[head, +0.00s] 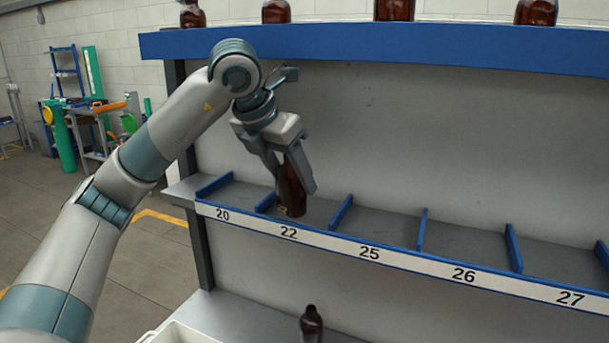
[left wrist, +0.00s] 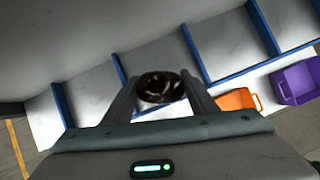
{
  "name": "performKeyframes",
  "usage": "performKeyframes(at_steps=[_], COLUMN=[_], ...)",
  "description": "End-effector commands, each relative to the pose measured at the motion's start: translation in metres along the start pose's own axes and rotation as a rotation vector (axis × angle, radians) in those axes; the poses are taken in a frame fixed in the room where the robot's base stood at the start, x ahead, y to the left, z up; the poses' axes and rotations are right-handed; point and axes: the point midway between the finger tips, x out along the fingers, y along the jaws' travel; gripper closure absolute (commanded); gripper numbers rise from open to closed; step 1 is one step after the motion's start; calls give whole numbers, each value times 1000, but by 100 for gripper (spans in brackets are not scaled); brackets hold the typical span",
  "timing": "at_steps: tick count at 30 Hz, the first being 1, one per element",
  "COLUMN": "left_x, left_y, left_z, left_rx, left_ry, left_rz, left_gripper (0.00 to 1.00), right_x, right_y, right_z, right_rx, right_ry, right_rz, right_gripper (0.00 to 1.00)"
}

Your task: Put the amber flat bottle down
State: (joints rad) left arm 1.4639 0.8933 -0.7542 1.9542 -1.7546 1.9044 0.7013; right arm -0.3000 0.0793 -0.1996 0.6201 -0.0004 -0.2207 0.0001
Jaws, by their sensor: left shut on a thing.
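The amber flat bottle (head: 291,190) is dark brown and hangs slightly tilted between the fingers of my left gripper (head: 292,172) in the head view. Its lower end shows in front of the shelf bay labelled 22, near the label strip; whether it touches the shelf I cannot tell. In the left wrist view the bottle (left wrist: 160,87) shows end-on between the two fingers of the left gripper (left wrist: 158,100). The fingers hide its upper part in the head view. My right gripper is in neither view.
The shelf's label strip (head: 330,243) reads 20, 22, 25, 26, 27, with blue dividers (head: 342,212) between empty bays. Several amber bottles (head: 394,10) stand on the upper blue-edged shelf (head: 420,48). Another bottle (head: 311,324) stands below. Orange (left wrist: 236,100) and purple bins (left wrist: 297,82) show in the wrist view.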

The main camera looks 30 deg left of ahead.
Motion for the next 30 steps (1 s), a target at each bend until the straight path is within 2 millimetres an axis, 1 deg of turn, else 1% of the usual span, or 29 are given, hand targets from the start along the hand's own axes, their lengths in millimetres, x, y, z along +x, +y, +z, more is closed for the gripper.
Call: performKeyframes(at_steps=[2,8,13,23,26,27,28,29,30], left_x=[2,17,30,33,35,34,34,34,34], left_y=[-1,-1,0,0,0,0,0,0,0], left_z=[9,37,28,27,25,26,26,26,26], left_rx=[1,0,1,1,1,1,1,1,1], left_ry=[2,2,2,-1,0,0,0,0,0], left_rz=[-1,-1,1,0,0,0,0,0,0], left_gripper=[73,73,73,73,73,40,33,29,29], right_x=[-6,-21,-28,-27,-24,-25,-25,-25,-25], right_y=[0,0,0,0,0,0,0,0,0], right_z=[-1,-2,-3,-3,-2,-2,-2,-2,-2], right_rx=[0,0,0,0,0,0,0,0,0], right_ry=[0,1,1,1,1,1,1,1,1], right_rz=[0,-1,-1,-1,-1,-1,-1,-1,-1], right_gripper=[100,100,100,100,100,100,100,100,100])
